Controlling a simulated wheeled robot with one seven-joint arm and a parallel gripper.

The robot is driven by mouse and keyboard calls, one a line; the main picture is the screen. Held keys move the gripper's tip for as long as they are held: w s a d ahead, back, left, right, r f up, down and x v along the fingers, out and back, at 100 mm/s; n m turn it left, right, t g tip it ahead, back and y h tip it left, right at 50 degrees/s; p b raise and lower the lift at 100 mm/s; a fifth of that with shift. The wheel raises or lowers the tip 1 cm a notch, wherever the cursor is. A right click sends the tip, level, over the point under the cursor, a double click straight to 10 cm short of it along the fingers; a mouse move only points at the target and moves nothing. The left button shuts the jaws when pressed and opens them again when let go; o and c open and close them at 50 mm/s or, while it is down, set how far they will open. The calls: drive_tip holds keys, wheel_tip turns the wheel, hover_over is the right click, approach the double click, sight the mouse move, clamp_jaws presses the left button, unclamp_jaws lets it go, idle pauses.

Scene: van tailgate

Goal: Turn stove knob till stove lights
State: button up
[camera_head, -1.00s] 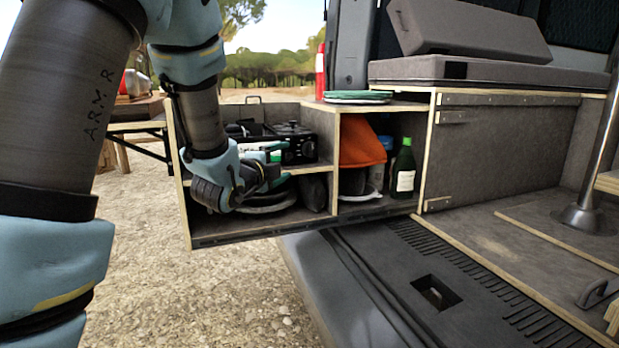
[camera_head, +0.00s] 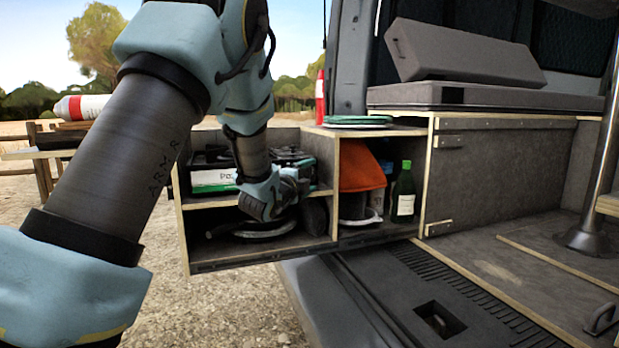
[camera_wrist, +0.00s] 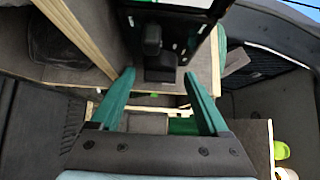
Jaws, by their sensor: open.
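The black stove (camera_head: 291,153) sits on the upper shelf of the wooden side unit, mostly hidden behind my arm. In the wrist view its black front (camera_wrist: 190,45) is close ahead. A dark knob-like part (camera_wrist: 152,38) stands out from it, ahead of the gap between my fingertips. My gripper (camera_wrist: 160,76) is open, with two green fingers spread apart and nothing visible held between them. In the head view my gripper (camera_head: 292,184) is at the stove's front, its fingertips largely hidden. No flame is visible.
An orange bag (camera_head: 362,166) and green bottle (camera_head: 403,195) fill the right compartment. A wooden divider (camera_head: 336,187) stands close right of my gripper. Green plates (camera_head: 357,121) lie on top.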

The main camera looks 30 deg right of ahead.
clamp_jaws()
idle(0.7)
